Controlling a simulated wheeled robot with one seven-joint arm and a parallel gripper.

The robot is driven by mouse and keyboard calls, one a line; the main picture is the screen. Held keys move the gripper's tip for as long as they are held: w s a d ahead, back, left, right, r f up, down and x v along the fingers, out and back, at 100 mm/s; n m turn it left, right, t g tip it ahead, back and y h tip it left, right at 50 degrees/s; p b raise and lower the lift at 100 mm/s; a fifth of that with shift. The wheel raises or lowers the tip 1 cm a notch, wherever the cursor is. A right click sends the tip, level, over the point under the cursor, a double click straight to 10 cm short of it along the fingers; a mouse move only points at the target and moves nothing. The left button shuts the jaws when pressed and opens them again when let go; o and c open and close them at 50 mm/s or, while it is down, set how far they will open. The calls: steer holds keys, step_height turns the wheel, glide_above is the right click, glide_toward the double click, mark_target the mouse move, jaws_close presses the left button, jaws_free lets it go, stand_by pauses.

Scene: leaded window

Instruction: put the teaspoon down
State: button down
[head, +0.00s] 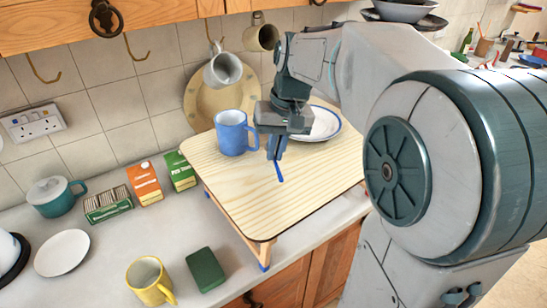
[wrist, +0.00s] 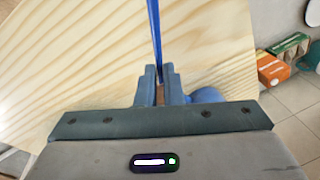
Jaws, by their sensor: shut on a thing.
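My gripper (head: 276,150) is shut on a thin blue teaspoon (head: 280,174) above the pale wooden tray table (head: 230,198). The spoon slants down from the fingertips; I cannot tell whether its lower end touches the wood. In the wrist view the blue spoon (wrist: 154,35) runs up from between the fingers (wrist: 160,78), with the wood grain behind it. A blue mug (head: 231,138) stands on the tray table left of my gripper. A white plate with a blue rim (head: 326,124) lies behind and right of it, partly hidden by my gripper.
Tea boxes (head: 146,184), a teal pot (head: 52,196), a white plate (head: 62,252), a yellow mug (head: 148,280) and a dark green block (head: 205,269) stand on the counter around the tray table. Mugs hang from hooks above. The tray's front part is bare.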

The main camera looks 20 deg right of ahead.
mark_target(272, 174)
step_height(272, 174, down, 4)
steer(key=shift+w+a+f+p, duration=0.1)
steer(key=shift+f+p, duration=0.05)
steer(key=shift+p, duration=0.15)
